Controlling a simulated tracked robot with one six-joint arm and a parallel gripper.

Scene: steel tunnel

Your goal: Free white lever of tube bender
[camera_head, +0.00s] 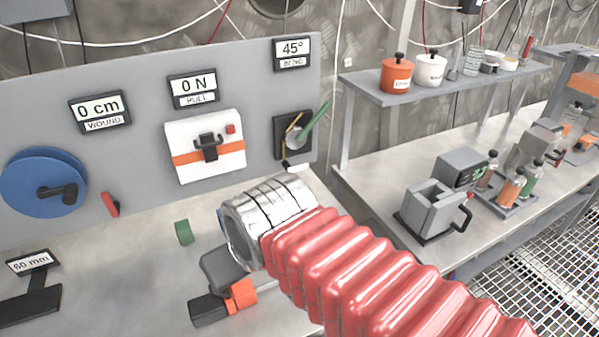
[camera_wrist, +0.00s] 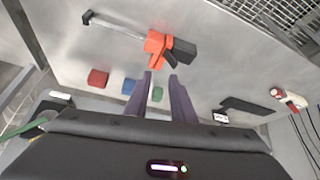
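The tube bender (camera_head: 293,136) is a dark plate on the grey panel, under the "45° BEND" display, with a green tube (camera_head: 315,122) angled across it. A small white piece that looks like its lever (camera_head: 296,167) shows at its lower edge, partly hidden by my silver wrist. In the wrist view the green tube (camera_wrist: 22,128) is at the left edge, and a white piece (camera_wrist: 60,96), probably the lever, lies beside the dark plate. My gripper (camera_wrist: 160,76) is open and empty, over the bench and away from the bender. My wrist hides its fingers in the head view.
An orange and black clamp (camera_wrist: 156,46) lies beyond my fingertips. Red (camera_wrist: 97,78), blue (camera_wrist: 129,86) and green (camera_wrist: 157,94) pieces lie on the bench. The panel also carries a blue wheel (camera_head: 38,172) and a white pull box (camera_head: 190,130). A shelf (camera_head: 440,84) stands at right.

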